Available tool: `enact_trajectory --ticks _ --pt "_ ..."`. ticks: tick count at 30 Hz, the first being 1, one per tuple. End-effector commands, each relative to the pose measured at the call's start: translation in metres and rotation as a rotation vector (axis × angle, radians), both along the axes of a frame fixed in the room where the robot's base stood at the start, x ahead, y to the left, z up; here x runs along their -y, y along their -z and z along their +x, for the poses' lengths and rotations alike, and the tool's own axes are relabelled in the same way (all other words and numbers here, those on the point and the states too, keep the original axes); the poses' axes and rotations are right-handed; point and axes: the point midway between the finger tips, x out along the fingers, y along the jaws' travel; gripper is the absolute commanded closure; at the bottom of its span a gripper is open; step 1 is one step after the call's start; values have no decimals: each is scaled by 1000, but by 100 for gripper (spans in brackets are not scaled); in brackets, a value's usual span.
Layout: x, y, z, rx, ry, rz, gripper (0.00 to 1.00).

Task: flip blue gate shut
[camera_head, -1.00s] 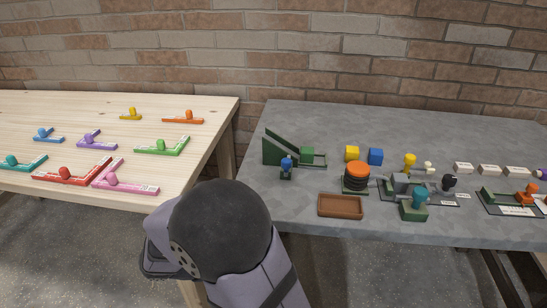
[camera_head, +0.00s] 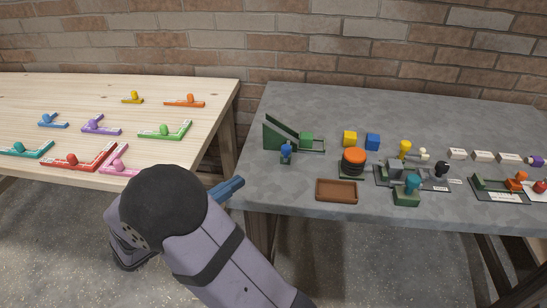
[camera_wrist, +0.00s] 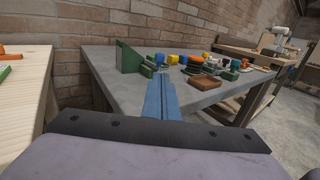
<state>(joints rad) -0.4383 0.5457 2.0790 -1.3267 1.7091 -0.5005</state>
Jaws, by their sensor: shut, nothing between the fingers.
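A blue knob on a small dark base (camera_head: 286,152) stands in front of the green ramp (camera_head: 279,133) at the left end of the grey table; it looks like the blue gate, but whether it is open or shut I cannot tell. My gripper (camera_head: 234,185) has blue fingers, shut and empty, at the grey table's left front corner, left of and nearer than the blue knob. In the wrist view the fingers (camera_wrist: 161,92) point towards the ramp (camera_wrist: 128,58), and a small blue part (camera_wrist: 159,59) shows just beyond their tips.
The wooden table (camera_head: 60,95) at left holds several coloured L-shaped pieces. A gap separates the tables.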

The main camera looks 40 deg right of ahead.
Motion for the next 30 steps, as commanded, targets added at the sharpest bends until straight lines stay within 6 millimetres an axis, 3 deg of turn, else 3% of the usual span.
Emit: enact_trajectory --ticks 8,24,30 --pt "16 0 2 0 3 1 100" --pt "105 0 15 0 5 2 100" --pt "128 0 19 0 3 2 100"
